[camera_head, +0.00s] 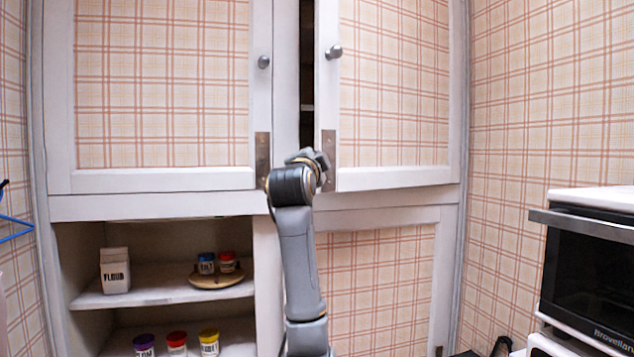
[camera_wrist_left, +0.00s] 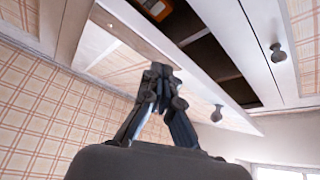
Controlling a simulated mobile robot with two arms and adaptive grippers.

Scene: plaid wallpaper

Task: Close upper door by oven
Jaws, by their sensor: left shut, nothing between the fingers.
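The upper right door (camera_head: 395,85), on the oven side, stands ajar in the head view. It has a plaid panel, a white frame, a round grey knob (camera_head: 334,52) and a metal plate (camera_head: 328,160) low on its free edge. A dark gap shows at its left. My left gripper (camera_head: 320,163) is at the door's lower free corner, mostly hidden behind my wrist. In the left wrist view the gripper (camera_wrist_left: 160,75) is shut and empty, with its fingertips close to the door; contact is unclear. The oven (camera_head: 590,270) is at the right. My right gripper is not in view.
The upper left door (camera_head: 165,85) is closed. Below it, an open shelf (camera_head: 165,290) holds a flour box (camera_head: 115,270) and several jars. A closed plaid lower door (camera_head: 375,285) is under the ajar one. An orange-red item (camera_wrist_left: 155,8) shows inside the cupboard.

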